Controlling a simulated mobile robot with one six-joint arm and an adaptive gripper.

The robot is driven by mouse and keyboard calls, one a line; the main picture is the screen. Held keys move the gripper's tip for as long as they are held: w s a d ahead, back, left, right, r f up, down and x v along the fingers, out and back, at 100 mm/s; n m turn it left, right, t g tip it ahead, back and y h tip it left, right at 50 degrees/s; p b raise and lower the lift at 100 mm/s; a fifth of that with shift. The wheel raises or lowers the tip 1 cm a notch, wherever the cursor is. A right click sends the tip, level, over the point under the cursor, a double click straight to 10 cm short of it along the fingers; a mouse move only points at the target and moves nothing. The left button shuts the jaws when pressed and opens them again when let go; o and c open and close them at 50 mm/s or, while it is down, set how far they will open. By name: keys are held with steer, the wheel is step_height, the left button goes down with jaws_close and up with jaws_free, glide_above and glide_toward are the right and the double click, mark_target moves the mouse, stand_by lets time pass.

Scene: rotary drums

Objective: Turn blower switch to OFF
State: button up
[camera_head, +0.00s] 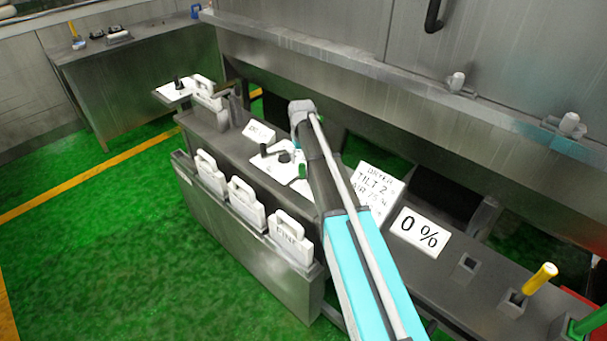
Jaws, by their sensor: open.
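A white panel (272,167) sits on the metal counter near the middle, with a small label (258,133) behind it. The label is too blurred to read surely. My arm reaches over the counter from the bottom, and its end bends down behind the dark link. My gripper (277,153) shows only in part as small dark shapes over this panel, and it is open. Another white panel with a dark knob (178,84) stands at the counter's far left end. I cannot tell which panel bears the blower switch, nor its position.
A sign reading 0 % (419,231) and a tilt sign (377,188) lie right of my arm. A yellow-handled lever (540,278) stands farther right. Green floor (95,235) is clear at left.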

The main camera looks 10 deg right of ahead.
mark_target(302, 164)
steer(key=shift+f+b, duration=2.35)
steer(key=shift+f, duration=0.3)
jaws_close()
steer(key=shift+d, duration=0.15)
